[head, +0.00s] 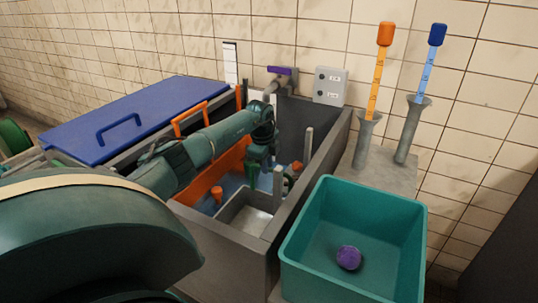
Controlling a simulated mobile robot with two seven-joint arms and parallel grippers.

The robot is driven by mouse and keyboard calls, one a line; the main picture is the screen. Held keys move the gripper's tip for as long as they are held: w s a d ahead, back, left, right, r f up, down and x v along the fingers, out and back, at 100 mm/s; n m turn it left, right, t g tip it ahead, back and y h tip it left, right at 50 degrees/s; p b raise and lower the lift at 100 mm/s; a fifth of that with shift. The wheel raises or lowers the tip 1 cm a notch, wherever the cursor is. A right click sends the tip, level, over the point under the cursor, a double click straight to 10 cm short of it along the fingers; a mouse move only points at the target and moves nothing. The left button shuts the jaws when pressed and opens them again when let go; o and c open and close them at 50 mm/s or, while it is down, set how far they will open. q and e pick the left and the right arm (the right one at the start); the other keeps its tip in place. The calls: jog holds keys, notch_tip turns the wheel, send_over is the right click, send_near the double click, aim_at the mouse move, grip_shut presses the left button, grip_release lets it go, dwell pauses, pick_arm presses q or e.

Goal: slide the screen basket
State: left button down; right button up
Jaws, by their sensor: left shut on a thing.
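A small grey open box (234,208), which looks like the screen basket, sits inside the grey tank (222,238). A grey upright post (277,187) stands at its far right corner. My left gripper (262,178) reaches down into the tank, its fingers beside this post. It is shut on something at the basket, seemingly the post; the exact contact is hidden. My right gripper is not in view.
An orange panel (205,180) slopes inside the tank by an orange cap-like piece (217,192). A teal bin (330,205) with a purple ball (349,257) stands at right. A blue lid (92,119) lies left; orange-topped (385,35) and blue-topped (437,35) rods stand behind.

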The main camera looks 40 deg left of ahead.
pick_arm(q)
jog(key=shift+d+f, duration=0.1)
jog(key=shift+f, duration=1.05)
jog(key=shift+s, duration=0.1)
jog(key=c, duration=1.4)
grip_release()
jog(key=shift+f, duration=0.1)
jog(key=shift+c, duration=0.2)
jog(key=shift+o, duration=0.2)
notch_tip(320, 180, up, 13)
jog(key=s, duration=0.2)
jog(key=shift+s+d, duration=0.15)
jog(key=shift+d, duration=0.15)
